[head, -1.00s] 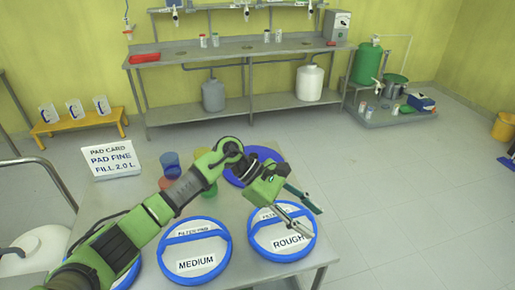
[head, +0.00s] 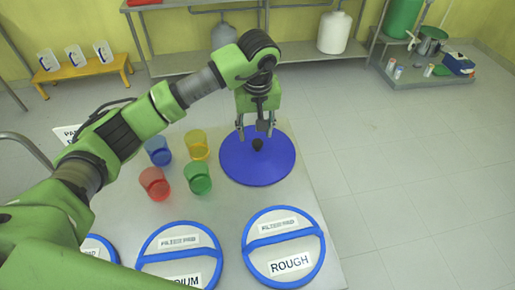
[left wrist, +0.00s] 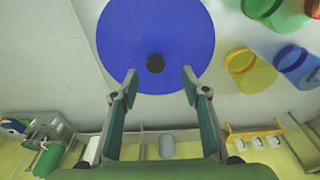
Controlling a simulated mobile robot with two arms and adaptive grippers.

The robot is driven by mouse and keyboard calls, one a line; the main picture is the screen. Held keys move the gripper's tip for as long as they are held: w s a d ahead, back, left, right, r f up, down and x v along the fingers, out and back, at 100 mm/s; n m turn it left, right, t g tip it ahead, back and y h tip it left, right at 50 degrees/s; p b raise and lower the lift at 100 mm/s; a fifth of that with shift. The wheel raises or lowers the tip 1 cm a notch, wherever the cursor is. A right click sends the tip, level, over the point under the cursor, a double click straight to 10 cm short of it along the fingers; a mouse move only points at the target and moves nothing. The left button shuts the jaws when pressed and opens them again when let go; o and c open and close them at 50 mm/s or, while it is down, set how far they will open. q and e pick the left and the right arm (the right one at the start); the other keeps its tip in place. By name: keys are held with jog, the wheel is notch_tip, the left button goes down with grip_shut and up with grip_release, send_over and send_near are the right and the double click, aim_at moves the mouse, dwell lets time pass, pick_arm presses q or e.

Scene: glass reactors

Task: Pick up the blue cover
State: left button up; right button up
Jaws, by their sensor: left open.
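The blue cover (head: 245,168) is a flat round disc with a dark knob (head: 258,144) in its middle. It lies on the grey table at the back right. My left gripper (head: 256,130) points down over the cover, its open fingers on either side of the knob in the head view. In the left wrist view the cover (left wrist: 130,30) fills the upper middle, and the knob (left wrist: 155,63) shows just beyond the gap between the open fingertips (left wrist: 158,75). The fingers do not touch the knob there. My right gripper is not in view.
Blue (head: 158,152), yellow (head: 197,146), red (head: 155,184) and green (head: 198,179) cups stand left of the cover. Blue-rimmed filter pads, one labelled ROUGH (head: 284,262), lie at the table's front. A card (head: 70,133) is partly hidden behind my arm. Open floor lies to the right.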

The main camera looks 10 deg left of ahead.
aim_at(257, 142)
pick_arm(q)
jog(key=shift+w+f, duration=0.15)
jog(key=shift+f, duration=0.5)
jog(key=shift+w+f, duration=0.2)
jog(key=shift+f, duration=0.35)
jog(key=f+p, duration=0.1)
jog(key=f, duration=0.1)
jog(key=w+f+p, duration=0.1)
jog(key=f, duration=0.1)
jog(key=shift+d+f+p, duration=0.1)
jog(key=shift+p, duration=0.25)
jog(key=shift+w+f, duration=0.1)
jog(key=shift+f, duration=0.2)
grip_shut()
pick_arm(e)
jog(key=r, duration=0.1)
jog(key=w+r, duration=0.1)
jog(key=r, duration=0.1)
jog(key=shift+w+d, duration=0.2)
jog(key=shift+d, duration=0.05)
